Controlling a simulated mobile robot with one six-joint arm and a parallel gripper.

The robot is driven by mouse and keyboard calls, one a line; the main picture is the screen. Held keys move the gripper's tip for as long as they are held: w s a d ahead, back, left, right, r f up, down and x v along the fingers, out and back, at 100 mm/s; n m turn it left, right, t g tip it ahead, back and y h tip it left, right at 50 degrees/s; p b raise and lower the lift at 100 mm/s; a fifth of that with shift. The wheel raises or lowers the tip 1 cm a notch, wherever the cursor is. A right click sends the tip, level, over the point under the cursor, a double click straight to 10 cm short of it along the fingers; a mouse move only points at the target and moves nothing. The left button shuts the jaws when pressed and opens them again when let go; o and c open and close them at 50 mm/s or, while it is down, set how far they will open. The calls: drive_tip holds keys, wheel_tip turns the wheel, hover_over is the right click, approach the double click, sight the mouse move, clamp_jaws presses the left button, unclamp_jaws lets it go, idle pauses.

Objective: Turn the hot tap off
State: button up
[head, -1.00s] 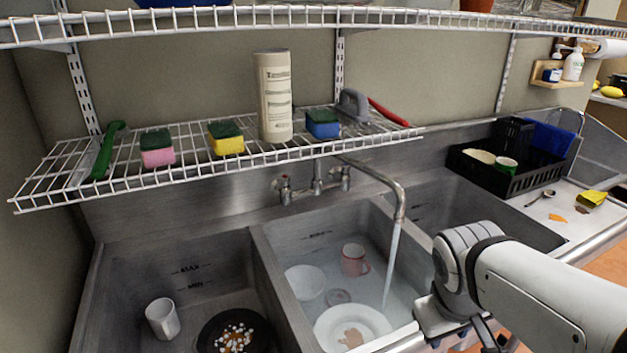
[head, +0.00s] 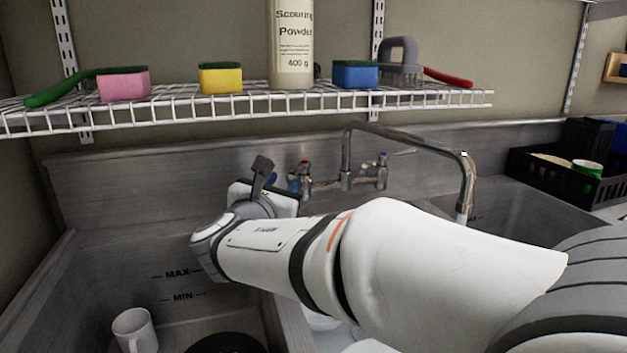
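The cold tap (head: 382,160), with a blue mark, is on the right. The spout (head: 466,175) arches between them and bends right; a short bit of water shows under its tip, the rest hidden by my arm. My gripper (head: 277,180) is beside the hot tap, just left of it in the picture. One dark finger points up; the other side is mostly hidden, so I cannot tell its opening or whether it touches the tap.
A wire shelf (head: 200,112) hangs above the taps, holding sponges, a scouring powder can (head: 291,45) and brushes. A white mug (head: 134,330) stands in the left sink. A black crate (head: 560,177) is at the right. My arm crosses the middle sink.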

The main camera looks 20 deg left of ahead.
sight(290, 177)
drive_tip(key=w, duration=0.6)
drive_tip(key=shift+w+d+b, duration=0.2)
drive_tip(key=shift+w+b, duration=0.1)
drive_tip(key=shift+w, duration=0.05)
clamp_jaws()
